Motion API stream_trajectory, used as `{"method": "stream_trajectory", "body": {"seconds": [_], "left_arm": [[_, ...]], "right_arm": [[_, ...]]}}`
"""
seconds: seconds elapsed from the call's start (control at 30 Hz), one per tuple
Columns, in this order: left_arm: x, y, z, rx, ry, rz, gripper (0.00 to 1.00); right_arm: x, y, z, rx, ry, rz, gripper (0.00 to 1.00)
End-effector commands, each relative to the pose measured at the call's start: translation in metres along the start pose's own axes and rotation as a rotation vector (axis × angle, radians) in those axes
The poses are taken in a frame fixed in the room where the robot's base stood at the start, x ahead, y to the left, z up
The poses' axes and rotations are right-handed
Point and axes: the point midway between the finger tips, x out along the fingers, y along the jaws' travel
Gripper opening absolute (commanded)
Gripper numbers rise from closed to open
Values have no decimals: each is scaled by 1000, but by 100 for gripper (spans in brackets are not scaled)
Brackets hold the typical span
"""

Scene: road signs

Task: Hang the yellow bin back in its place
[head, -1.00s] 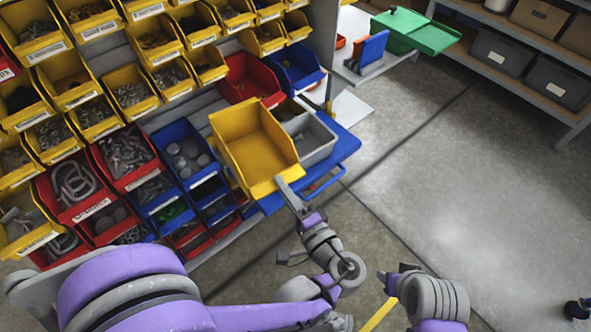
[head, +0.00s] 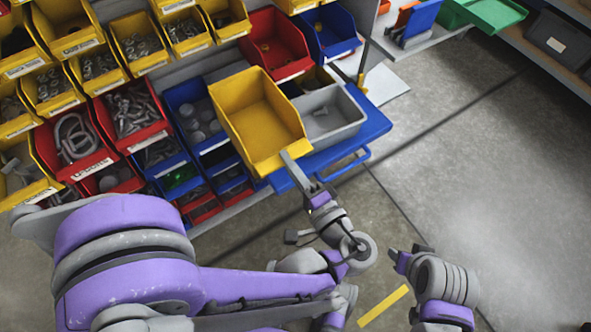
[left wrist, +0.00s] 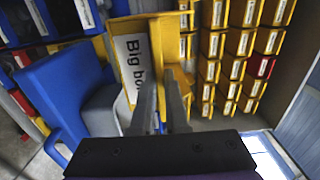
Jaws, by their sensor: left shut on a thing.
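The yellow bin (head: 262,125) is empty and tilted in the head view, in front of the rack and left of a grey bin (head: 335,115). My left gripper (head: 292,162) is shut on its front lip at the lower right. In the left wrist view the fingers (left wrist: 162,100) close on the yellow bin (left wrist: 158,42), which has a white label starting "Big bo". A bare stretch of grey rail (head: 197,70) shows on the rack, behind and left of the bin. The bin hides part of the rack. My right gripper (head: 408,258) shows only partly at the lower right.
A blue cart (head: 372,125) carries the grey bin close beside the held bin. A red bin (head: 275,45) and a blue bin (head: 328,28) hang behind. Blue bins (head: 190,112) with several parts sit to the left. The floor at right is open.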

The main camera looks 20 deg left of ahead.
Motion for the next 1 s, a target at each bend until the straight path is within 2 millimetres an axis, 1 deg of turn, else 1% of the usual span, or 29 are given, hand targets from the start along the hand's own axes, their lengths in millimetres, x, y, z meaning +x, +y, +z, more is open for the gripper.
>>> {"method": "stream_trajectory", "body": {"seconds": [0.1,1.0], "left_arm": [[12,0,1,0,-3,-1,0],[93,0,1,1,-3,-2,0]], "right_arm": [[0,0,0,0,0,0,50],[1,0,0,0,0,0,50]]}}
